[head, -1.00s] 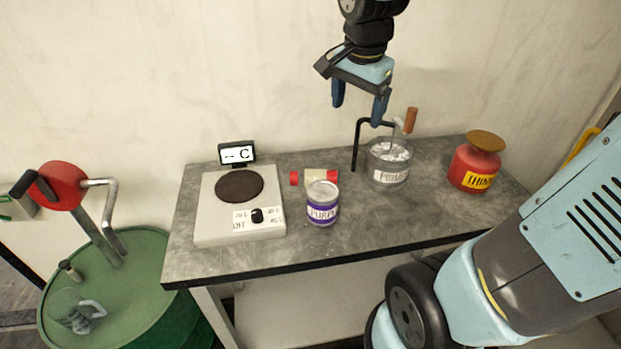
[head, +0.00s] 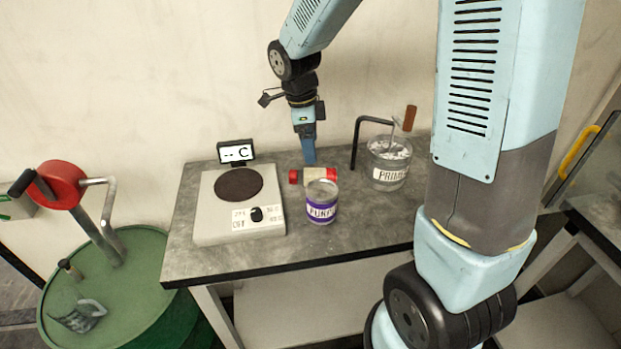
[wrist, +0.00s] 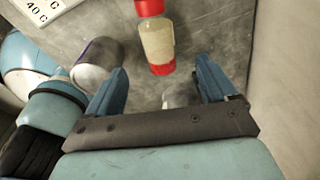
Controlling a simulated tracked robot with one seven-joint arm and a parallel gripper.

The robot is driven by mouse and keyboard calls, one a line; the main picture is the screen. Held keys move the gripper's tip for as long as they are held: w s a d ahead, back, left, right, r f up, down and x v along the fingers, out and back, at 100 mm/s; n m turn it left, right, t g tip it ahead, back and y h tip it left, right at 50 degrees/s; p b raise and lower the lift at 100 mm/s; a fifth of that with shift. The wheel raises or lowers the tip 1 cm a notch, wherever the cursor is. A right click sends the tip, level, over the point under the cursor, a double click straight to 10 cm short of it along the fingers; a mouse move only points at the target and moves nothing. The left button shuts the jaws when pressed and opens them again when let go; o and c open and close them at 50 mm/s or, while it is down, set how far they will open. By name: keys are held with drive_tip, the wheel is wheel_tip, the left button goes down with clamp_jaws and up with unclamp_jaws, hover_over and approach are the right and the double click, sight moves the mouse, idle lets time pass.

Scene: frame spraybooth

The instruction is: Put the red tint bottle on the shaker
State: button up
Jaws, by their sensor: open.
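The red tint bottle (head: 317,173), with red ends and a pale middle, lies on its side on the grey bench, partly behind the purple can. It shows at the top of the wrist view (wrist: 157,40), beyond my fingertips. My gripper (head: 308,150) points down above and behind the bottle. In the wrist view, its two blue fingers (wrist: 161,75) are apart with nothing held. I see no clearly marked shaker. A pale unit (head: 215,222) at the bench's left has a dark round plate, a dial and a "-- C" display, like a heating plate. The plate is empty.
The purple-labelled can (head: 321,203) stands just in front of the bottle. A primer jar (head: 388,160) with a stirrer and a bent black rod (head: 357,140) stand to the right. A green drum (head: 120,290) with a red pump is left.

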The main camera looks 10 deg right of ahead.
sight(312, 169)
drive_tip(key=f, duration=0.5)
drive_tip(key=shift+d+f, duration=0.1)
drive_tip(key=shift+d, duration=0.25)
drive_tip(key=shift+s+f, duration=0.2)
drive_tip(key=shift+f, duration=2.45)
drive_tip(key=shift+c, duration=0.3)
drive_tip(key=shift+r, duration=0.1)
drive_tip(key=c, duration=1.3)
